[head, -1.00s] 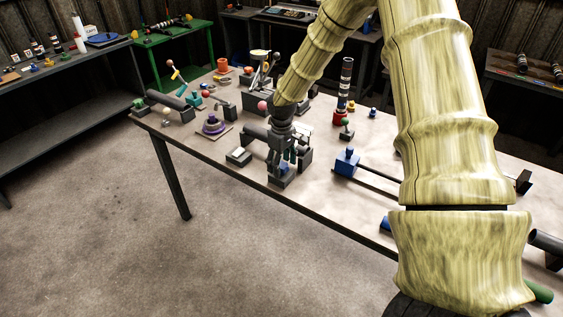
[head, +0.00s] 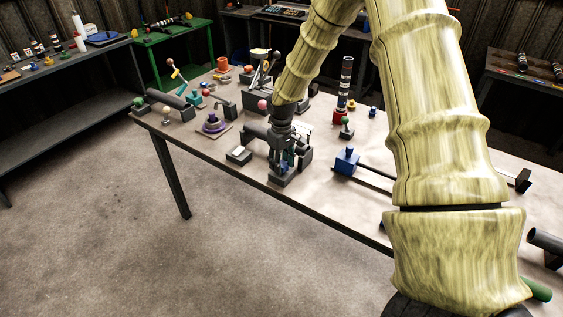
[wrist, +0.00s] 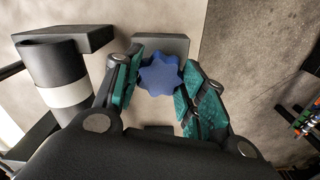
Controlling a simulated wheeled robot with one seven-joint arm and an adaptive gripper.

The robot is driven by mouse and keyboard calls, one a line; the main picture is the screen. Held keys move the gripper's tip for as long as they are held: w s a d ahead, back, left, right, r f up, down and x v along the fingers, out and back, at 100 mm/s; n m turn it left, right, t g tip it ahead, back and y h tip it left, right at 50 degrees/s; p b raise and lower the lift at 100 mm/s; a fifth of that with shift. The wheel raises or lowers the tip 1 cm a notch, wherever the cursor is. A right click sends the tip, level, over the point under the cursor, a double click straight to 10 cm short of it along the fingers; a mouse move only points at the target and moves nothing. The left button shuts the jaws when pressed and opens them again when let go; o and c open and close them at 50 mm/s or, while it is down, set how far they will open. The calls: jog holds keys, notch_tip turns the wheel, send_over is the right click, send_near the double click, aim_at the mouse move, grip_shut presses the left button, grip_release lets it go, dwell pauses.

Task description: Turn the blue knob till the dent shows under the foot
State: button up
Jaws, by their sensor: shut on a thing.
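The blue knob (wrist: 161,75) has a lobed, star-like rim and shows in the wrist view between the two teal finger pads. My gripper (wrist: 160,92) is shut on the knob, with a pad at its left and right sides. In the head view my gripper (head: 284,160) points down at the front edge of the table, and the knob is hidden by the fingers. A dark shaft with a pale band (wrist: 66,93) lies left of the gripper in the wrist view. I cannot make out the foot or the dent.
A blue block on rails (head: 346,160) stands right of my gripper. A purple ringed part (head: 213,125) and a small box with a pale top (head: 239,155) are to the left.

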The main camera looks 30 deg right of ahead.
aim_at(281, 163)
jog(key=shift+m, duration=0.3)
jog(key=o, duration=1)
jog(key=shift+o, duration=0.2)
jog(key=shift+r, duration=0.1)
notch_tip(281, 163, up, 12)
dwell(0.4)
